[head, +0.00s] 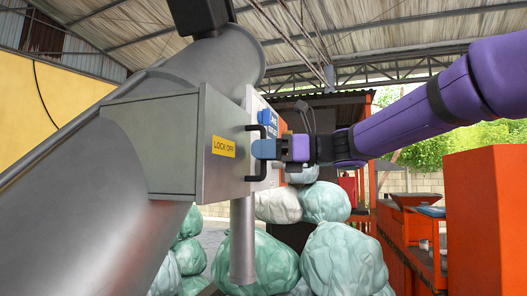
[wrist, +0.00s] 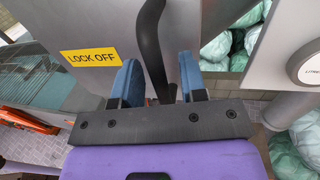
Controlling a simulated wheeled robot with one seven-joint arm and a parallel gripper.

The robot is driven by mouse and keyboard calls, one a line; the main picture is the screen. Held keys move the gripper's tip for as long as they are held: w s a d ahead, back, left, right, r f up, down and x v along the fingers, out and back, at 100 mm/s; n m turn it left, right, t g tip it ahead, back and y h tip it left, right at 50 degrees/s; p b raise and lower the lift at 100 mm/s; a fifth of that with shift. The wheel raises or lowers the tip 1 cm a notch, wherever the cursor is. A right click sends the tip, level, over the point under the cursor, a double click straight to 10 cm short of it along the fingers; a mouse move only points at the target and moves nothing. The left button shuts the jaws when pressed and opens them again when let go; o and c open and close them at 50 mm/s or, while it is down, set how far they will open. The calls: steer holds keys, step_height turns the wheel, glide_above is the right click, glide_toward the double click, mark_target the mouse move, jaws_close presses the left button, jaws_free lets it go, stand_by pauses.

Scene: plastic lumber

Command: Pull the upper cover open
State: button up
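The upper cover (head: 222,118) is a grey metal box face on a slanted grey metal tube, with a yellow LOCK OFF label (head: 223,147). A black bar handle (head: 256,172) stands upright at the cover's right edge. My gripper (head: 264,149) reaches in from the right, its blue fingers at the handle's middle. In the wrist view the handle (wrist: 152,40) runs between the two blue fingers of my gripper (wrist: 158,78). The fingers are apart, with gaps showing beside the handle. The cover (wrist: 85,30) looks shut, though its seam is hard to make out.
A blue and white sign (head: 268,118) is behind the handle. A grey post (head: 243,240) stands below the cover. Several pale green bags (head: 343,260) are piled beneath and behind. Orange machinery (head: 485,215) is at the right.

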jaws_close()
steer(key=shift+d, duration=0.15)
